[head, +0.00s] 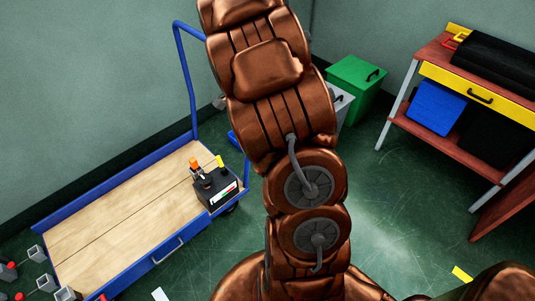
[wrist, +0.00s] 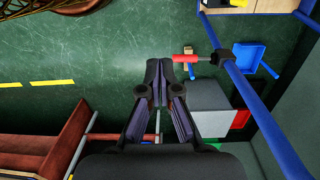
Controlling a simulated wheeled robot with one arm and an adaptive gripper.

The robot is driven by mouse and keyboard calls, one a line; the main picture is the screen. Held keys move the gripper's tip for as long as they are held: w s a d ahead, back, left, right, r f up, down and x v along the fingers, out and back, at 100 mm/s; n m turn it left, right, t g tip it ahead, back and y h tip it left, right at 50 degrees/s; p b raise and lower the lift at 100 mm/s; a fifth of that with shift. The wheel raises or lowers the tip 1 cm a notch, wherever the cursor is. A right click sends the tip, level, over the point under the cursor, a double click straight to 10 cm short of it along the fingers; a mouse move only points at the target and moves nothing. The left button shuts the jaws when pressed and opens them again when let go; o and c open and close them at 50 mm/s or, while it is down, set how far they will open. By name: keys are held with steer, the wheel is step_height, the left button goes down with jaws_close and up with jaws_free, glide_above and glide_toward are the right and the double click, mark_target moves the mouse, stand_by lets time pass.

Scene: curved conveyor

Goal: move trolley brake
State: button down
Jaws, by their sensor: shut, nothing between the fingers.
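The trolley is a blue frame with a wooden deck (head: 125,205), at the left in the head view. In the wrist view its blue handle bar (wrist: 245,88) runs down the right side. A red cylindrical lever (wrist: 183,58), perhaps the brake, sticks out from a black clamp (wrist: 221,57) on that bar. My gripper (wrist: 158,68) is shut and empty, with its fingertips just left of the lever's red end in the picture. A small gap shows between them; the depth is unclear. In the head view my arm hides the gripper and the lever.
A dark device (head: 215,187) with orange and yellow parts stands on the deck. Green (head: 355,88) and grey (wrist: 202,103) bins stand by the wall. A red-and-yellow workbench (head: 455,160) stands right. Blue dustpan-like item (wrist: 252,57) lies beyond the bar. Green floor is open between.

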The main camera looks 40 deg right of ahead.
steer(key=w+d+f+m+b, duration=0.1)
steer(key=d+f+m, duration=0.1)
steer(key=d+f, duration=0.2)
steer(key=w+d+f+m+b, duration=0.1)
steer(key=d+f+m, duration=0.1)
steer(key=d+f, duration=0.2)
steer(key=w+d+f+m+t+b, duration=0.1)
steer(key=w+d+f+m, duration=0.1)
steer(key=d+f, duration=0.3)
step_height(320, 180, down, 3)
steer(key=shift+d+f+m+y+b, duration=0.1)
steer(key=shift+f+m+y+b, duration=0.05)
steer(key=shift+m+y+b, duration=0.3)
steer(key=shift+w+a+f+b, duration=0.2)
steer(key=shift+f+b, duration=0.35)
steer(key=shift+f, duration=1.2)
steer(key=shift+w+a+f+b, duration=0.15)
steer(key=shift+f+b, duration=0.4)
steer(key=shift+f, duration=1.15)
steer(key=shift+s, duration=0.1)
steer(key=shift+f, duration=0.1)
